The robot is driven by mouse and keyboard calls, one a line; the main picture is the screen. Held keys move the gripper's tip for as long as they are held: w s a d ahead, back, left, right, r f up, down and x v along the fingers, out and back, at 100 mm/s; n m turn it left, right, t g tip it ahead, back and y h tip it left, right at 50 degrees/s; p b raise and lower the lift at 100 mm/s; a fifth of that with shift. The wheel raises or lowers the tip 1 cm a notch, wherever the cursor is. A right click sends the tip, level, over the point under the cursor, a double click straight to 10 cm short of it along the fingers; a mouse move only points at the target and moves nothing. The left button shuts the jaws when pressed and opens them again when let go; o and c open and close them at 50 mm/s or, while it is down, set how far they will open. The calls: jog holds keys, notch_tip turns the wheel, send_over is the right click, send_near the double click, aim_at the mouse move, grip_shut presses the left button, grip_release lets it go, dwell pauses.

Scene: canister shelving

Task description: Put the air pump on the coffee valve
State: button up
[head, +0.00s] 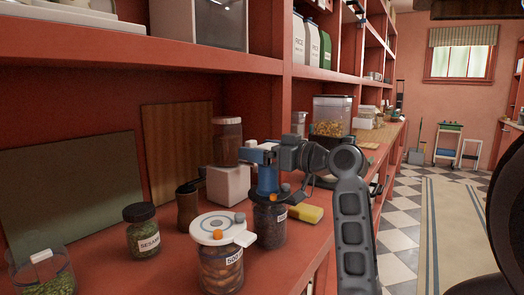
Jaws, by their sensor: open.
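The blue air pump (267,181) stands roughly upright above the lid of a dark, labelled jar (270,225), which looks like the coffee jar. An orange part shows near the pump's foot. The coffee valve itself is mostly hidden, and I cannot tell whether the pump is seated on it. My gripper (262,154) is open at the pump's top, reaching in from the right. I cannot tell whether its fingers touch the pump.
A white-lidded jar (221,268) with an orange valve stands close in front. A sesame jar (142,230), a brown mill (187,207) and a white box (228,184) are to the left. A yellow sponge (306,213) lies right of the coffee jar. The upper shelf (150,50) overhangs.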

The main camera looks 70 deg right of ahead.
jog(key=shift+r, duration=0.15)
jog(key=b+v, duration=0.1)
jog(key=v, duration=1.1)
